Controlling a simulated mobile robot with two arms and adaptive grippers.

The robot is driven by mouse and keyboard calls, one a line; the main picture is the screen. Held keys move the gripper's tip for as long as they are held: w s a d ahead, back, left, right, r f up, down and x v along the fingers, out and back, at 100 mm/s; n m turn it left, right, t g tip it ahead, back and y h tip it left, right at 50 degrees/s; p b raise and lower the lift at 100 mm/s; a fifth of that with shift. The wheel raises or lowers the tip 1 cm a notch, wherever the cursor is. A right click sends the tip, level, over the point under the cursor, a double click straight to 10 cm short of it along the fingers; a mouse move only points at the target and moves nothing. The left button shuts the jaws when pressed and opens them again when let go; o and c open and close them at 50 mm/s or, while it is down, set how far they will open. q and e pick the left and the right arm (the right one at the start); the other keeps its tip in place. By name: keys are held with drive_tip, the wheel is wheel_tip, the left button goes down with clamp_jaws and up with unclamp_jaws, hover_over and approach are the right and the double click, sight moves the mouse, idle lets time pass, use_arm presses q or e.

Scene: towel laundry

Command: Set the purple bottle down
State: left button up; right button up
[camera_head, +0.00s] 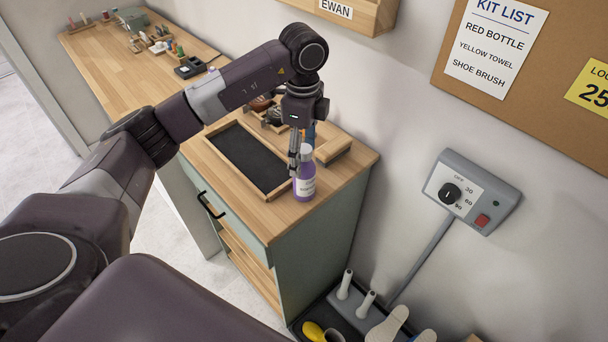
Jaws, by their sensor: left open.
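My left gripper (296,166) points down just left of the bottle's neck. Its jaws are open, and they partly overlap the bottle in this view. I cannot tell whether a finger touches it. My right gripper is not in view.
A dark-lined wooden tray (237,154) lies left of the bottle. Brushes and a wooden box stand behind. A wall dial panel (470,192) is at the right. A dark rack (322,312) with pegs and shoe forms is below.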

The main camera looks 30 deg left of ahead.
sight(304, 175)
use_arm(q)
wheel_tip(304, 175, down, 7)
drive_tip(key=p, duration=0.3)
drive_tip(key=shift+s+d+p, duration=0.1)
drive_tip(key=shift+p, duration=0.2)
drive_tip(key=shift+f, duration=0.3)
drive_tip(key=shift+c, duration=0.6)
drive_tip(key=c, duration=1.5)
drive_tip(key=shift+r, duration=0.1)
drive_tip(key=shift+c, duration=0.2)
